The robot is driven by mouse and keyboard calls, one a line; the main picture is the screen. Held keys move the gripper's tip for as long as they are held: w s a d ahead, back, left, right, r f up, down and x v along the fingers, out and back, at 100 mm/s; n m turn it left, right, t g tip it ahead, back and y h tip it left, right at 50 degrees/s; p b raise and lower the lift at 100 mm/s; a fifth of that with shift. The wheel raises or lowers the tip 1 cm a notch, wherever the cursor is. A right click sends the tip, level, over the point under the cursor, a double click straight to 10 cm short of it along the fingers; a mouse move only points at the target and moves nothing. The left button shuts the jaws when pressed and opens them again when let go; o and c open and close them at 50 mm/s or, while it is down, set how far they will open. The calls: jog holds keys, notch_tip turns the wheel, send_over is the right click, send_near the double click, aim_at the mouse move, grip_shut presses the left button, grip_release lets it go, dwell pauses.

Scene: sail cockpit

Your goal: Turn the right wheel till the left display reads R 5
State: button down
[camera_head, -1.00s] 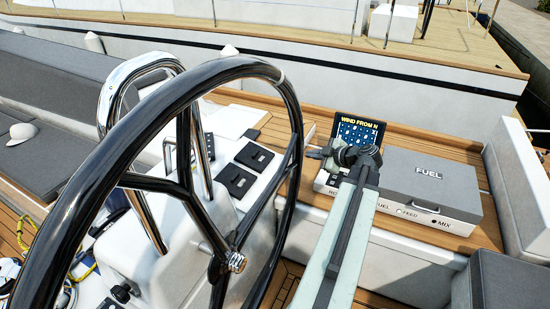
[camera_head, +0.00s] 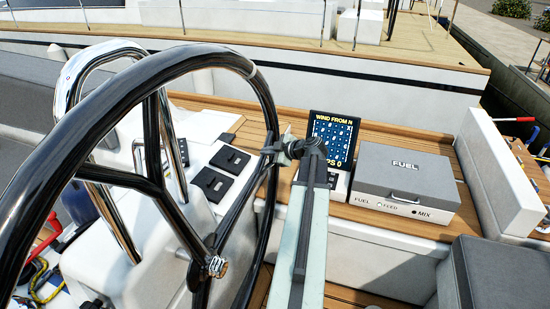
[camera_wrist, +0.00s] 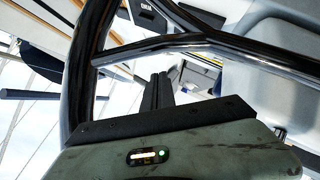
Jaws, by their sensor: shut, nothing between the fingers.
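A large black steering wheel (camera_head: 112,92) fills the left of the head view; its rim (camera_wrist: 82,70) and a spoke (camera_wrist: 200,40) cross the wrist view. It is the only wheel I can make out. I cannot tell if this is the left display, and I see no "R" reading. My gripper (camera_head: 270,151) is shut and empty by the wheel's right rim. Its fingers (camera_wrist: 158,92) point toward the spoke; contact is unclear.
A grey-lidded FUEL box (camera_head: 405,172) with FEED and MIX marks stands right of the screen. A chrome rail (camera_head: 75,75) and white console (camera_head: 150,250) with dark panels (camera_head: 212,184) stand behind the wheel. A grey seat (camera_head: 485,270) is at lower right.

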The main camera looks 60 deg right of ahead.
jog(key=shift+w+d+f+b, duration=0.2)
jog(key=shift+d+f+b, duration=0.15)
jog(key=shift+f, duration=0.25)
jog(key=shift+w+d+f+b, duration=0.2)
jog(key=shift+d+f+b, duration=0.05)
jog(key=shift+d+f, duration=0.25)
jog(key=shift+a, duration=0.1)
